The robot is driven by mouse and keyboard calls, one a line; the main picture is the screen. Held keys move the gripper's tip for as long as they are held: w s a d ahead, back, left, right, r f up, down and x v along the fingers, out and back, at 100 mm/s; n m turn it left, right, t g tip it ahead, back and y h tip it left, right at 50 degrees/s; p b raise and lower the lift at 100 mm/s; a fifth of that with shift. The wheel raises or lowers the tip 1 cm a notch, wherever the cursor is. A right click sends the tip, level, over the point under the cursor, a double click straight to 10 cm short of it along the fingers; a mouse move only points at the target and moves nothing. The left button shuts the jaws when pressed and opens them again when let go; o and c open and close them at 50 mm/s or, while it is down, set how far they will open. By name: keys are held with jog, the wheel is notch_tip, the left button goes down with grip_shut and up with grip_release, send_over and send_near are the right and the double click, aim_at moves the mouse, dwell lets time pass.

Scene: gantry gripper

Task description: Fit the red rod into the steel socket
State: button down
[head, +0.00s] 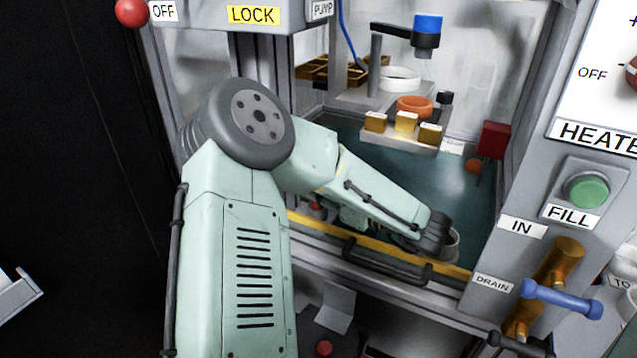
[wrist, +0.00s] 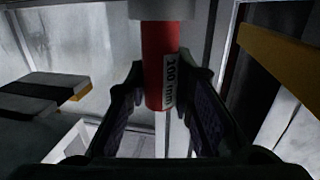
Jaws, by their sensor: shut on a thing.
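The red rod (wrist: 158,60) stands between my gripper's fingers in the wrist view, with a white label reading "200 mm" on its side. My gripper (wrist: 163,78) is shut on it, with one dark finger on each side. The rod's far end meets a pale grey cylinder (wrist: 163,9) at the top edge of the wrist view. I cannot tell whether this is the steel socket or part of the rod. I cannot make out the socket for certain there.
A shelf in the enclosure holds several brass blocks (head: 406,121) and an orange ring (head: 415,106). A red box (head: 495,140) is at the right wall. A yellow strip (head: 330,230) runs along the front edge. A blue-handled valve (head: 562,299) sticks out at right.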

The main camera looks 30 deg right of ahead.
jog(key=c, duration=1.4)
grip_release()
jog(key=shift+s+r+p, duration=0.2)
jog(key=shift+p, duration=0.1)
jog(key=p+v, duration=0.4)
jog(key=v, duration=0.3)
jog(key=shift+f+p, duration=0.15)
jog(key=shift+p, duration=0.25)
